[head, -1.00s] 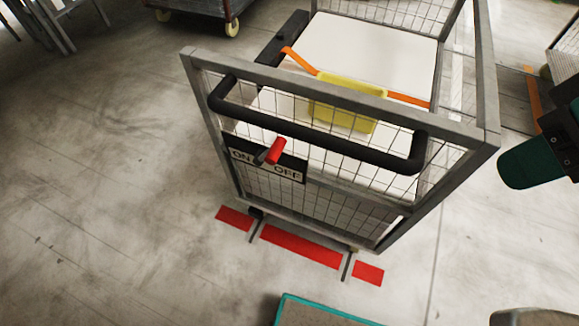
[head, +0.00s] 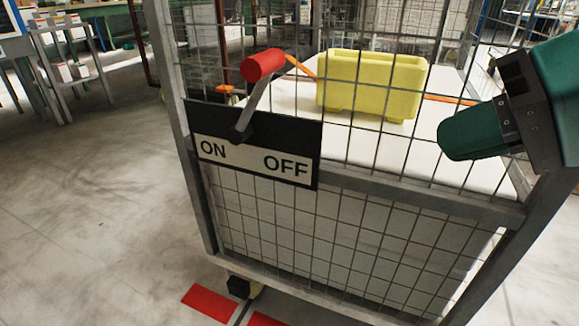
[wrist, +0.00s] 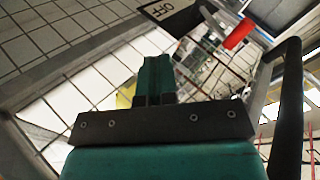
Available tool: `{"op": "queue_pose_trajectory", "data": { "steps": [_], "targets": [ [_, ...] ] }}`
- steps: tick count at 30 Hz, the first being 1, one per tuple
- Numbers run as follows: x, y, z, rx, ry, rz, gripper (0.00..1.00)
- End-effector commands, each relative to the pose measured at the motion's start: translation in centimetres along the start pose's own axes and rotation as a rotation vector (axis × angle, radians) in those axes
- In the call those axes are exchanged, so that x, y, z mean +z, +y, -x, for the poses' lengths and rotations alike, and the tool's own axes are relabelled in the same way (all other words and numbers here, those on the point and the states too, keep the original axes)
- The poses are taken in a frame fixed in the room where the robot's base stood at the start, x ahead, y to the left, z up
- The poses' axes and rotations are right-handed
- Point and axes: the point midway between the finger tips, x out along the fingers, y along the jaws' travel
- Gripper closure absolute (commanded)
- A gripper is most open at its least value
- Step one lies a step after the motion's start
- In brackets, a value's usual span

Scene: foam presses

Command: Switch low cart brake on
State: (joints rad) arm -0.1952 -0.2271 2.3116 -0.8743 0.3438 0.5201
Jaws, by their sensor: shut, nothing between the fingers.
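The brake lever has a red grip (head: 264,65) on a grey arm. It rises from a black plate (head: 290,133) on the mesh end of the low cart (head: 360,185). The label strip (head: 237,160) reads ON at left and OFF at right. The lever leans up and slightly right, toward the OFF side. My gripper (head: 448,136) is shut and empty, right of the lever and apart from it. In the wrist view my closed fingers (wrist: 155,70) show, with the red grip (wrist: 238,34) and the OFF label (wrist: 172,9) beyond them.
A yellow bin (head: 370,85) stands on the cart's white deck, behind the mesh. A black push bar (wrist: 288,110) is close to my gripper at right in the wrist view. Red floor markings (head: 209,304) lie below the cart. Open floor (head: 90,210) is at left.

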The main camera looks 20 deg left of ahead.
Motion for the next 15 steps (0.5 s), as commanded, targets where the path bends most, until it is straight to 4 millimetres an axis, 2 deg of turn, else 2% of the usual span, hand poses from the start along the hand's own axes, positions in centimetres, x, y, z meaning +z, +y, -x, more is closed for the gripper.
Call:
{"op": "queue_pose_trajectory", "data": {
  "steps": [1,6,10,15],
  "targets": [
    [0.3,1.5,-2.2,-0.065,0.041,-0.037,1.0],
    [-0.9,0.4,-4.1,-0.33,0.129,-0.191,1.0],
    [-1.1,-0.3,-4.4,-0.534,0.137,-0.305,1.0],
    [-0.9,-1.0,-3.8,-0.737,0.096,-0.419,1.0]
  ]
}}
